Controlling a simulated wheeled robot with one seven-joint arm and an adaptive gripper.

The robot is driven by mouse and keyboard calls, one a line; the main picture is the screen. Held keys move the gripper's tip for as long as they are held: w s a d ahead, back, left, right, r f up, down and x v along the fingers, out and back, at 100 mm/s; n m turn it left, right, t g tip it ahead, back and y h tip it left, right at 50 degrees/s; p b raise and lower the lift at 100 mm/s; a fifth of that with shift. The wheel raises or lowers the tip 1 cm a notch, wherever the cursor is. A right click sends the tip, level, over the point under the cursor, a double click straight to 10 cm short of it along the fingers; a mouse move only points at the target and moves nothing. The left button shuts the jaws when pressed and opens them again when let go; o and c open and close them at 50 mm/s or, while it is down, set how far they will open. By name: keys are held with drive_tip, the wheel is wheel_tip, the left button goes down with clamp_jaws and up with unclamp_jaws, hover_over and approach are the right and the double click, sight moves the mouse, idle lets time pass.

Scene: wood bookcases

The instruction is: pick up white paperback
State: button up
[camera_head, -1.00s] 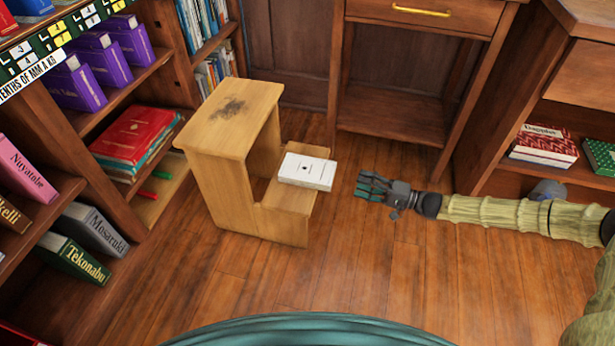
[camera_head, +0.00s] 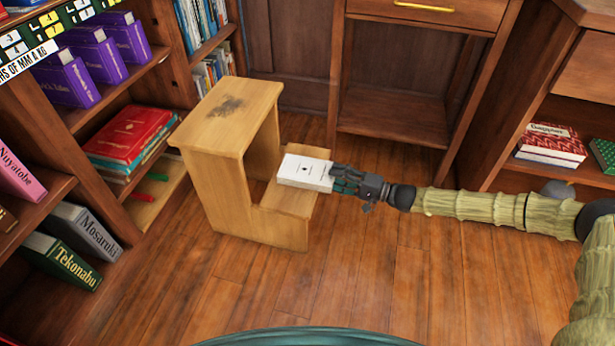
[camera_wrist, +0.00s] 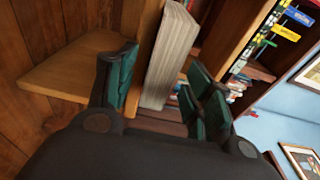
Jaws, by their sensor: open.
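The white paperback (camera_head: 305,171) lies flat on the lower step of a wooden step stool (camera_head: 229,140) in the head view. My gripper (camera_head: 340,180) reaches in from the right, with its fingertips at the book's right end. In the wrist view, the book (camera_wrist: 170,58) shows its page edge between the spread fingers of my gripper (camera_wrist: 163,85). The fingers are open, with visible gaps on both sides of the book. The step (camera_wrist: 75,68) shows beside it on the left.
A bookcase with purple books (camera_head: 97,58), red books (camera_head: 133,135) and several others stands at the left. A wooden desk (camera_head: 400,105) is behind, and a shelf with a red book (camera_head: 551,145) is at the right. The floor (camera_head: 330,275) in front is clear.

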drive_tip(key=shift+w+a, duration=0.25)
drive_tip(key=shift+a, duration=0.35)
clamp_jaws()
drive_tip(key=shift+r, duration=0.1)
